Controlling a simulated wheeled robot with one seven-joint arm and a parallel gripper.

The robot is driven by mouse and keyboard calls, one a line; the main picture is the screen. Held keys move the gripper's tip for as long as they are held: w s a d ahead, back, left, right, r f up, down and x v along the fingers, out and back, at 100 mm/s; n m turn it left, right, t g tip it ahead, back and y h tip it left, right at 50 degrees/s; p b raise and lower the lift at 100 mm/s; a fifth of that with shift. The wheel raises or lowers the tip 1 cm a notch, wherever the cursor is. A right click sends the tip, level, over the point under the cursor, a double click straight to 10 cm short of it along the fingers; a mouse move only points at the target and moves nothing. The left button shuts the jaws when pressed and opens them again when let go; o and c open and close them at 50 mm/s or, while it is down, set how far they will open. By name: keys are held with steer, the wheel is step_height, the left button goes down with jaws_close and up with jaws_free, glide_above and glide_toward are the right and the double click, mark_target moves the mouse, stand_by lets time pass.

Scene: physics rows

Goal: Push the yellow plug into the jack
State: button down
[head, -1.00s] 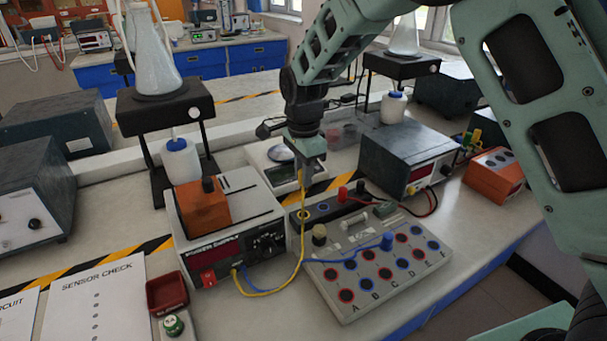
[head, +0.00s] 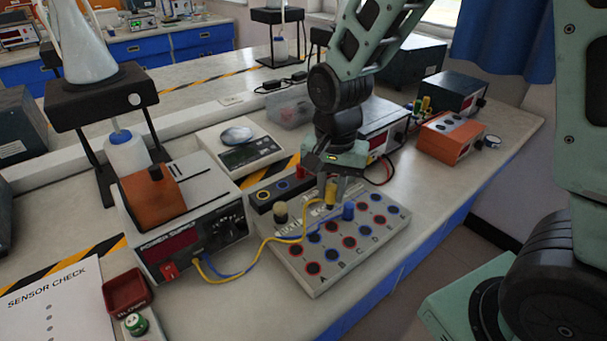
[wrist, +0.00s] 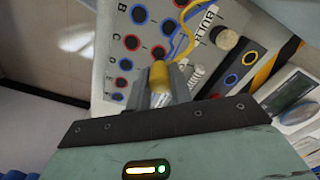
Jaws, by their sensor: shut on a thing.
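My gripper (head: 332,184) is shut on the yellow plug (head: 331,197) and holds it over the back part of the grey jack board. The plug points down, its yellow cable trailing left to the power supply. The wrist view shows the plug (wrist: 159,75) between the fingers, close to the board's ringed jacks; I cannot tell whether its tip touches one. The grey board (head: 318,284) has rows of red-ringed and blue-ringed jacks with letters along its front. A yellow-ringed jack (head: 264,195) is on the black strip behind.
The power supply (head: 195,245) carries an orange block (head: 155,195) left of the board. A scale (head: 240,146) stands behind. A dark cream-topped knob (head: 281,212) rises from the board's left corner. The table is clear right of the board.

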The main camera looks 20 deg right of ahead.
steer(key=s+d+f+b, duration=0.1)
steer(key=f, duration=0.1)
steer(key=s+d+f+n+b, duration=0.1)
steer(key=s, duration=0.1)
steer(key=s+f+n+b, duration=0.1)
steer(key=f+b, duration=0.1)
steer(key=shift+s+d+f, duration=0.3)
steer(key=shift+s+d, duration=0.05)
steer(key=shift+d, duration=0.05)
steer(key=shift+f, duration=0.45)
steer(key=shift+f+b, duration=0.5)
steer(key=shift+f, duration=0.7)
stand_by(1.8)
steer(key=c, duration=0.8)
jaws_free()
steer(key=shift+o, duration=0.2)
steer(key=shift+r, duration=0.1)
